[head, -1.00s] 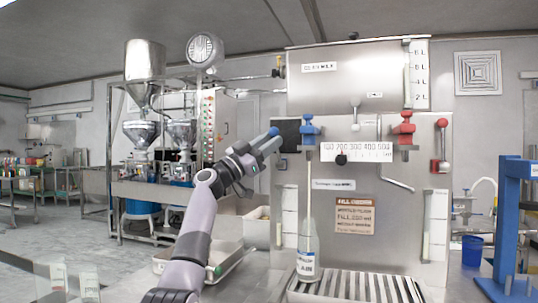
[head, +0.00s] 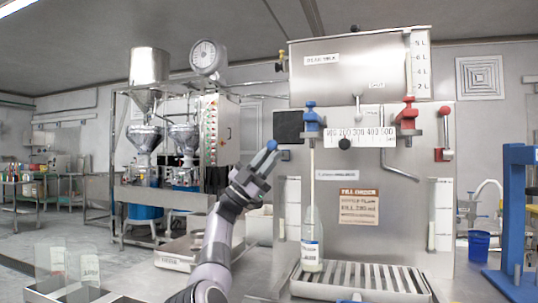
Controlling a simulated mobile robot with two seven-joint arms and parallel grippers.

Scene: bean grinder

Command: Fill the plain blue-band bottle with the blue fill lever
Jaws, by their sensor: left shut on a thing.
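The clear bottle with a plain blue-band label (head: 311,254) stands upright on the slatted drip tray, under the blue nozzle (head: 312,119). A long pale tube runs from the nozzle down to the bottle's mouth; I cannot tell how much liquid is inside. My left gripper (head: 262,163) is at the left side of the steel filling machine, shut on the blue fill lever (head: 271,146). Its fingers hide much of the lever, and its blue knob shows at the fingertips. My right gripper is not in view.
The slatted drip tray (head: 300,285) is below the nozzles. A red nozzle (head: 407,115) and red lever (head: 443,153) are on the machine's right. A blue press-like frame (head: 518,215) stands at far right.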

